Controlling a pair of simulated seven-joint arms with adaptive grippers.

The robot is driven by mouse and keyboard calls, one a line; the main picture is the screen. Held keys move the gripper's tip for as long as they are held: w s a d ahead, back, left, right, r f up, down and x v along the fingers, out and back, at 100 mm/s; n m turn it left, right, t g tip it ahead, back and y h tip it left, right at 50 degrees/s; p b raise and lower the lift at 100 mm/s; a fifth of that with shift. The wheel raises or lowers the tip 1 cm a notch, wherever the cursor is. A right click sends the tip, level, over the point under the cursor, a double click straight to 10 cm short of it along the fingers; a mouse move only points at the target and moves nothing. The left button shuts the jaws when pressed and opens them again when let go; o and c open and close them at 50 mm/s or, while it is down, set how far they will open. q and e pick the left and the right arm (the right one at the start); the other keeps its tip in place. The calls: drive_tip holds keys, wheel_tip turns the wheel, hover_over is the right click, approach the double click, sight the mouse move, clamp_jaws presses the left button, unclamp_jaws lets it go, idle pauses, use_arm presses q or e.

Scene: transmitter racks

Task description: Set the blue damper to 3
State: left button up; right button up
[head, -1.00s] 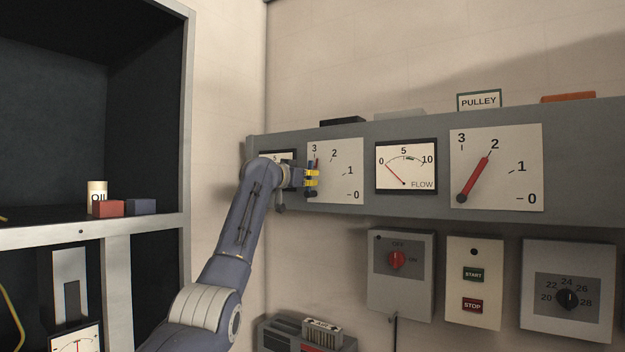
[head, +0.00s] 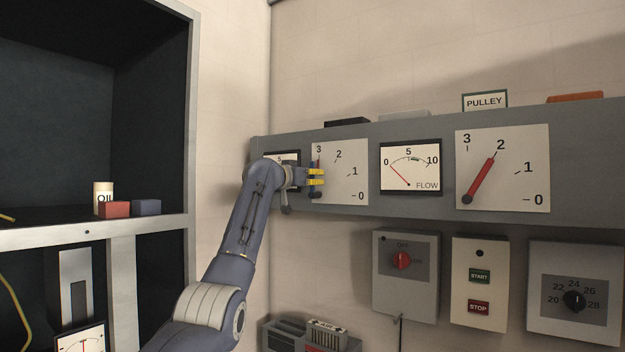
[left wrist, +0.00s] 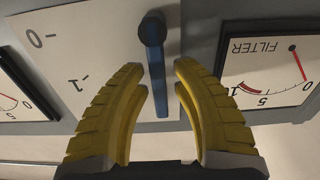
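The blue damper lever (head: 314,180) is on the left white dial plate (head: 347,180), marked 0 to 3. It stands nearly upright, its free end close to the 3; my gripper partly hides it. In the left wrist view, which shows the dial upside down, the blue lever (left wrist: 157,75) runs from its round pivot down between my fingers. My left gripper (head: 318,177) is at the lever. Its yellow fingers (left wrist: 161,75) are spread on both sides, with a visible gap to the lever on each side. My right gripper is not in view.
A FILTER gauge (left wrist: 272,70) sits close beside the lever. A FLOW gauge (head: 409,167) and a second dial with a red lever (head: 480,179) are to the right on the grey duct (head: 446,210). Switch boxes hang below. A dark rack (head: 187,140) stands at left.

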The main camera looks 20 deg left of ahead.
use_arm(q)
drive_tip(key=shift+o, duration=0.7)
drive_tip(key=shift+s, duration=0.1)
drive_tip(key=v, duration=1.1)
drive_tip(key=shift+s, duration=0.4)
drive_tip(key=shift+a, duration=0.1)
